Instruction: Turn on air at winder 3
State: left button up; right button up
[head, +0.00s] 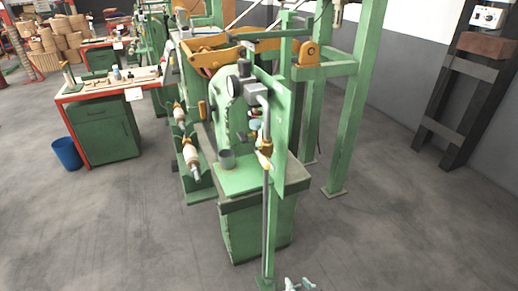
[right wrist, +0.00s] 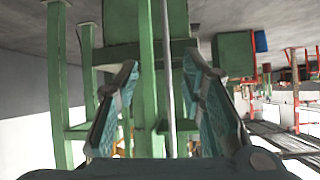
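The green winder (head: 240,120) stands in the middle of the head view. A grey pipe (head: 268,215) runs up along a narrow green panel (head: 283,135) at its near side. Partway up the pipe sits a brass-coloured valve (head: 265,144) with a yellowish handle (head: 264,161) slanting downward. Its exact setting is too small to tell. My right gripper (head: 299,284) is at the bottom edge, low and well below the valve. In the right wrist view its two teal-padded fingers (right wrist: 162,68) are apart with nothing held; a thin grey pipe (right wrist: 168,75) shows between them, beyond. My left gripper is out of view.
Green posts (head: 358,90) rise at right. A red-edged workbench (head: 105,87) and blue bin (head: 66,153) are at left. A dark rack (head: 462,85) leans by the wall. The front floor is clear.

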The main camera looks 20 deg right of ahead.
jog(key=w+a+r+t+p, duration=0.1)
jog(key=w+r+t+p, duration=0.3)
jog(key=r, duration=1.1)
jog(key=t+y, duration=0.1)
jog(key=t, duration=0.2)
send_near(265, 161)
jog(key=w, duration=0.6)
jog(key=w+f+b, duration=0.1)
jog(key=w, duration=0.3)
jog(key=shift+a, duration=0.15)
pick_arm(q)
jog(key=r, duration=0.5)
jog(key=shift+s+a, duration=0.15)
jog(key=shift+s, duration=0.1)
pick_arm(e)
jog(key=shift+r, duration=0.1)
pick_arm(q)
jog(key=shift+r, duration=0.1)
pick_arm(e)
jog(key=shift+c, duration=0.5)
grip_shut()
